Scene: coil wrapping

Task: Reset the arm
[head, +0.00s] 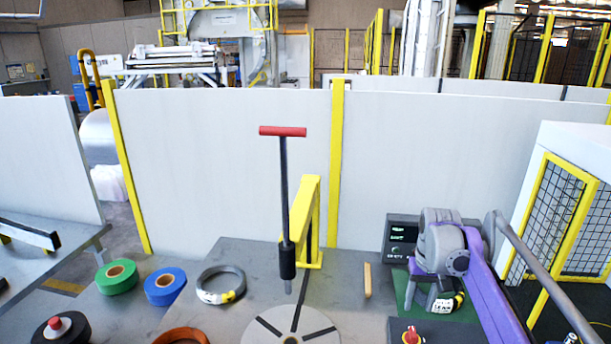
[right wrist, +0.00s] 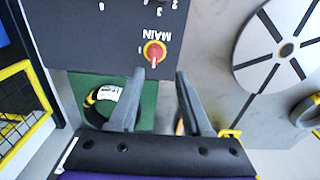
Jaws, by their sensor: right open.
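My right gripper (head: 424,306) is open and empty. Its purple arm comes in from the lower right, and its fingers point down above a green mat (head: 408,284). In the right wrist view the two dark fingers (right wrist: 160,80) stand apart. A small black and yellow coil with a white label (head: 447,303) lies on the mat; in the right wrist view it (right wrist: 103,95) sits beside and partly behind the left finger. The gap between the fingers holds nothing. My left gripper is not in view.
A panel with a red MAIN knob (right wrist: 154,52) and a round slotted turntable (head: 268,330) are near. A red-handled post (head: 284,190) stands by a yellow bracket (head: 307,210). A grey coil (head: 220,271), blue roll (head: 164,287) and green roll (head: 116,277) lie left; a wooden stick (head: 367,280) lies right.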

